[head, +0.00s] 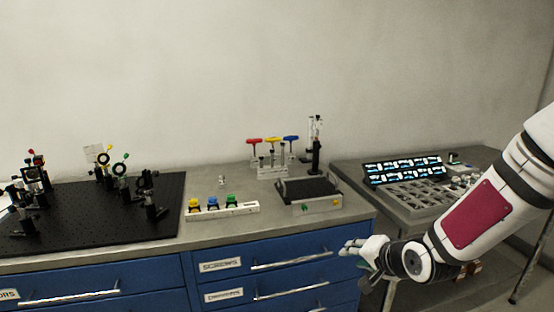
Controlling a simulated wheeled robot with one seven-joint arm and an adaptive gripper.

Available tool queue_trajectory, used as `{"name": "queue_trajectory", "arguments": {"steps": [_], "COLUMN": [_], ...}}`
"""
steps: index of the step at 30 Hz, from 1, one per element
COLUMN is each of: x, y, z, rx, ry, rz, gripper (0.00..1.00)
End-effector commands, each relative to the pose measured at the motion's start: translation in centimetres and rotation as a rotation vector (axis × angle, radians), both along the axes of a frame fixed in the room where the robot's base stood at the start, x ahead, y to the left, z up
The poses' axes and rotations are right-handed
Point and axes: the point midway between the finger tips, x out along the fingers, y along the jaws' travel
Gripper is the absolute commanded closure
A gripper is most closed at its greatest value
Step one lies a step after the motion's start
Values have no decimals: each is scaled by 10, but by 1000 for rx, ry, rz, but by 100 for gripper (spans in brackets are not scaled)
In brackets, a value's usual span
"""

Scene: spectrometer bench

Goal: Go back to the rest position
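My gripper (352,247) is at the lower right of the head view, in front of the drawer cabinet's right end. Its pale fingers point left. They are small and seen from the side, so I cannot tell whether they are open or shut. I see no thing held in them. My arm comes in from the right edge and hides part of the right-hand table.
A grey bench (240,237) has blue drawers (290,250) below. It bears a black optics breadboard (95,232), a white holder (240,208) with coloured knobs, a dark-topped box (309,190) and coloured-handled drivers (271,140). A side table (345,172) bears a lit panel (405,170).

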Motion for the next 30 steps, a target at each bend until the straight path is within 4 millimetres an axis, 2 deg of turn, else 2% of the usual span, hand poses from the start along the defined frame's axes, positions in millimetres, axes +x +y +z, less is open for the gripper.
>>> {"name": "queue_trajectory", "arguments": {"steps": [1,6,11,15,24,27,30], "x": [-10,-49,-93,-138,-250,-284,-308], "y": [-2,-16,-24,-26,-12,-5,1], "z": [11,42,81,116,174,184,189], "rx": [-87,-341,-517,-618,-684,-672,-657], "ry": [21,122,206,271,364,377,384], "rz": [25,91,141,186,350,419,479], "gripper": [66,66,66,66,66,66,66]}}
